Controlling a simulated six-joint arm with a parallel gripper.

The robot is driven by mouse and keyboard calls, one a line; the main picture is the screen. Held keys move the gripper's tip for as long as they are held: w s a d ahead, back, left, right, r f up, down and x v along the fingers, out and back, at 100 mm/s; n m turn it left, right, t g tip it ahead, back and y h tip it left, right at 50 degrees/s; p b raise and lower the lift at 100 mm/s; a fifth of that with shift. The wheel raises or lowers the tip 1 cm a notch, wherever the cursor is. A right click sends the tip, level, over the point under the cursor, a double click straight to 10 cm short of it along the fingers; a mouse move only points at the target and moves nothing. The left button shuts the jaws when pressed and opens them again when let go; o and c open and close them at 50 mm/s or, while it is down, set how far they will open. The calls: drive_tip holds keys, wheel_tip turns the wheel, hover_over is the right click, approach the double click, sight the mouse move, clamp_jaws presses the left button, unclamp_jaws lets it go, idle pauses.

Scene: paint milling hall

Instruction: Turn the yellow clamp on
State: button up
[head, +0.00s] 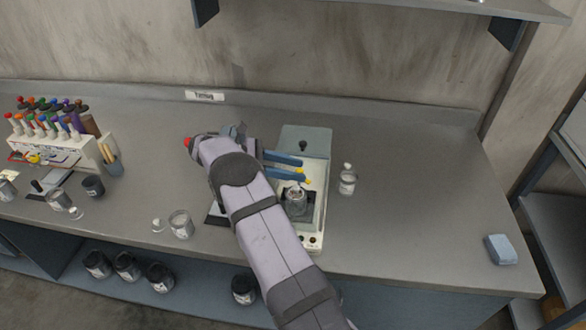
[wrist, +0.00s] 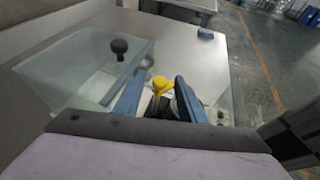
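The yellow clamp (wrist: 158,84) shows between the tips of my gripper's two blue fingers (wrist: 165,78) in the wrist view. The fingers stand apart, one on each side of it, and I see no firm grip on it. In the head view, small yellow parts of the clamp (head: 307,180) show beside my gripper (head: 302,167), over the pale machine (head: 317,215). My arm hides part of the machine's left side. A metal pot (head: 296,200) sits in the machine, in front of the fingers.
A clear lid with a black knob (wrist: 119,46) is close to the left finger. A glass jar (head: 348,182) stands right of the machine, and another jar (head: 180,224) stands left of my arm.

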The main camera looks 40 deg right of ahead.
drive_tip(key=shift+w+a, duration=0.1)
drive_tip(key=b+v, duration=0.2)
drive_tip(key=v, duration=0.5)
drive_tip(key=shift+r, duration=0.1)
drive_tip(key=shift+r+b, duration=0.1)
drive_tip(key=shift+b, duration=0.25)
drive_tip(key=shift+s+d+f+n+t+h+b, duration=0.15)
drive_tip(key=shift+s+n+t+h+b, duration=0.15)
drive_tip(key=shift+s+n+t+b, duration=0.6)
drive_tip(key=shift+s+d+f+n+t+h+b, duration=0.1)
drive_tip(key=shift+s+n+t+h+b, duration=0.3)
drive_tip(key=shift+n+t, duration=0.85)
drive_tip(key=shift+s+d+f+n+t+h+b, duration=0.1)
drive_tip(key=shift+s+f+n+t+h+b, duration=0.1)
drive_tip(key=shift+s+n+t+b, duration=0.85)
drive_tip(key=shift+w+p, duration=0.2)
drive_tip(key=shift+p, duration=0.15)
